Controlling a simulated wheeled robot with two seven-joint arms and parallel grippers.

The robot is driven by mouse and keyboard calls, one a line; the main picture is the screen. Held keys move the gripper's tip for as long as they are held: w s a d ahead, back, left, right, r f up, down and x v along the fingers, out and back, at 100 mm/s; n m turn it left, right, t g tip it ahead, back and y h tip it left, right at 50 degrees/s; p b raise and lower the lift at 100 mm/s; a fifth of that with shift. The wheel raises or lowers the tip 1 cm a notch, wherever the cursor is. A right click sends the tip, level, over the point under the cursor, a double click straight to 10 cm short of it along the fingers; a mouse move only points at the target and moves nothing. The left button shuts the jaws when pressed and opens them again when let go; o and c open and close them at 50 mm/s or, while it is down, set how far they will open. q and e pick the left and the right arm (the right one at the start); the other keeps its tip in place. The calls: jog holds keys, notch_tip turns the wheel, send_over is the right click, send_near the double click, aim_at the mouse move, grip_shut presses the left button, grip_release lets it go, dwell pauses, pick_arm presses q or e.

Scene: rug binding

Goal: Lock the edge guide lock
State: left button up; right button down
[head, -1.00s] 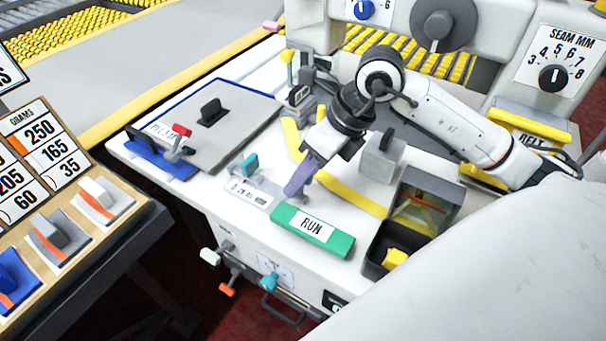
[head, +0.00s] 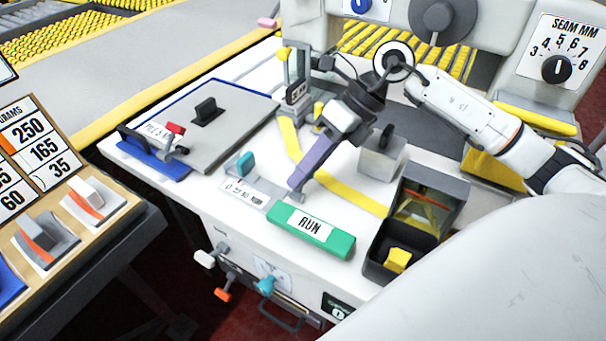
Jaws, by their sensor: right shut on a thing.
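My right gripper (head: 295,190) reaches down over the white machine table from the upper right. Its long purple fingers are closed, with their tips just behind the green RUN bar (head: 340,243). They are shut on a small part that the fingers mostly hide; a bit of grey shows beside the tips. A grey scale plate (head: 262,197) with a teal knob (head: 246,163) lies just left of the fingertips, apart from them. I cannot tell for certain which part is the edge guide lock. My left gripper is not in view.
A yellow strip (head: 352,196) runs behind the fingers. A grey block (head: 380,160) and a black bin (head: 373,262) with a yellow piece (head: 398,260) stand to the right. A grey plate (head: 235,115) and a red-knobbed lever (head: 175,128) are at left.

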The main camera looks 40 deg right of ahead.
jog(key=c, duration=1.7)
grip_release()
jog(key=shift+d, duration=0.1)
jog(key=v, duration=0.7)
jog(key=shift+s+d+r, duration=0.1)
jog(key=shift+r, duration=0.15)
